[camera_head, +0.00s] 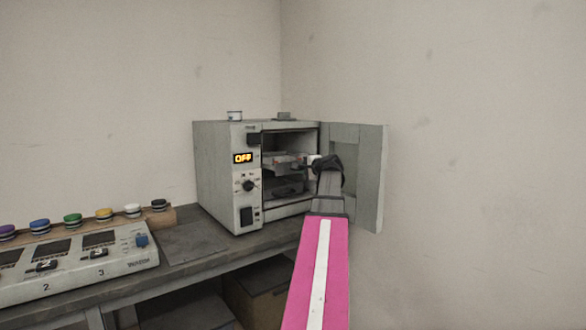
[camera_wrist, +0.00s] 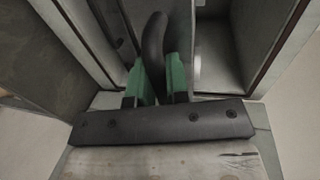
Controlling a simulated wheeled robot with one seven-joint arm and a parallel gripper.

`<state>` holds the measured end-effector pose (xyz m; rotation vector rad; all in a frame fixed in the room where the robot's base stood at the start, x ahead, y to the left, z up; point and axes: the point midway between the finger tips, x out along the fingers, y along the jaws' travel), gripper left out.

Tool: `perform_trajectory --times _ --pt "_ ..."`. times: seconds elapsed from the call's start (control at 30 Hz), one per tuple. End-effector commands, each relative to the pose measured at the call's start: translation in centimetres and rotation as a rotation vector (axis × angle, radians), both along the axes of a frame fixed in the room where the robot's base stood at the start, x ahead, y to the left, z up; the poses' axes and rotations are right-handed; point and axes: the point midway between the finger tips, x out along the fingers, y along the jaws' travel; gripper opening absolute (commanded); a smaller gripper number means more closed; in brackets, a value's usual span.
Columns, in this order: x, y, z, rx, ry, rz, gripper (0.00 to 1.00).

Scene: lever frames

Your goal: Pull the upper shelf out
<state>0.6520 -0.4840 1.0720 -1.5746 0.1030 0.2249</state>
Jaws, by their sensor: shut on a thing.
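The grey oven (camera_head: 227,180) stands on the bench with its door (camera_head: 368,180) swung open to the right. My gripper (camera_head: 322,165) is at the chamber's opening, at the right end of the upper shelf. In the wrist view, its green fingers (camera_wrist: 158,84) are closed on a dark curved bar (camera_wrist: 155,42). I cannot tell for certain which part the bar belongs to. My arm hides the chamber's lower right front.
A control panel (camera_head: 85,262) and a rack of several coloured caps (camera_head: 104,214) lie on the bench left of the oven. Small items (camera_head: 234,115) sit on the oven's top. A box (camera_head: 262,290) is under the bench. The right wall is close behind the door.

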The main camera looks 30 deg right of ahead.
Motion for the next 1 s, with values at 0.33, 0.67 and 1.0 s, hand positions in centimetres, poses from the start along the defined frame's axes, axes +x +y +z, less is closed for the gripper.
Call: perform_trajectory --times 0.33,0.67,1.0 --pt "-8.6 -0.5 -0.2 -0.001 0.001 -0.003 0.00" --pt "-12.2 -0.9 -0.1 0.000 0.001 -0.001 0.00" --pt "-12.7 -1.0 -0.1 0.000 0.001 0.000 0.00"
